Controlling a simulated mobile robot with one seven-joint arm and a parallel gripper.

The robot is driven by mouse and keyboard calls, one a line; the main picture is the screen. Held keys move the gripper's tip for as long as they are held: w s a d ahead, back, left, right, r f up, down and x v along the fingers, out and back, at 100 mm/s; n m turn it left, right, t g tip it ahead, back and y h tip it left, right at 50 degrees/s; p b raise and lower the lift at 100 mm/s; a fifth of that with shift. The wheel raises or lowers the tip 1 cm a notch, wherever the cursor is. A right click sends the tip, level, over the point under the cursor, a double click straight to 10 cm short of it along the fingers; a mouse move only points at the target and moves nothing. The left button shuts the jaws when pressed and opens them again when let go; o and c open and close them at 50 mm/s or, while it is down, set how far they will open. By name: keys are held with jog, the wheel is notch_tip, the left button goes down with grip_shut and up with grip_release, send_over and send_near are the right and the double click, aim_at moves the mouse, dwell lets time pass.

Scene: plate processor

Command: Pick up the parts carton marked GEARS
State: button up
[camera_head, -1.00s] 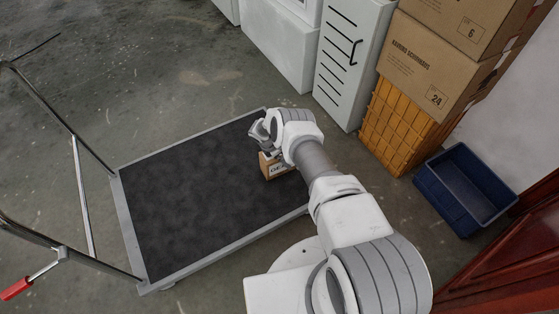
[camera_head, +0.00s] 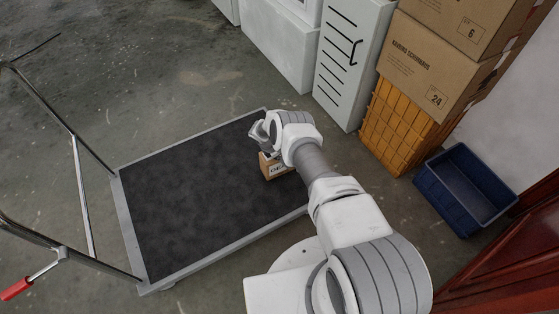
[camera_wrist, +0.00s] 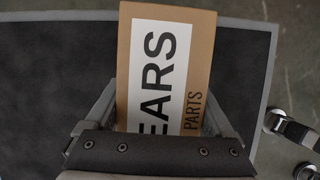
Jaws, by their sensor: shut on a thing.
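The parts carton (camera_head: 272,168) is a small brown box with a white label, at the right part of the cart's dark deck in the head view. In the wrist view the carton (camera_wrist: 158,65) fills the middle, and its label reads "EARS" with "PARTS" beside it; the first letter is hidden. My gripper (camera_head: 264,143) is shut on the carton from above, with a finger on each side of it in the wrist view. My wrist hides part of the carton in the head view. I cannot tell whether its underside touches the deck.
The flat cart (camera_head: 190,200) has a bare deck otherwise and a metal handle frame (camera_head: 80,190) at left. A blue bin (camera_head: 465,190), an orange crate (camera_head: 398,125), stacked cardboard boxes (camera_head: 425,65) and a white cabinet (camera_head: 350,60) stand to the right and behind. Floor at upper left is clear.

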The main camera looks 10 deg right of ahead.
grip_shut()
jog(key=shift+w, duration=0.1)
jog(key=shift+r, duration=0.2)
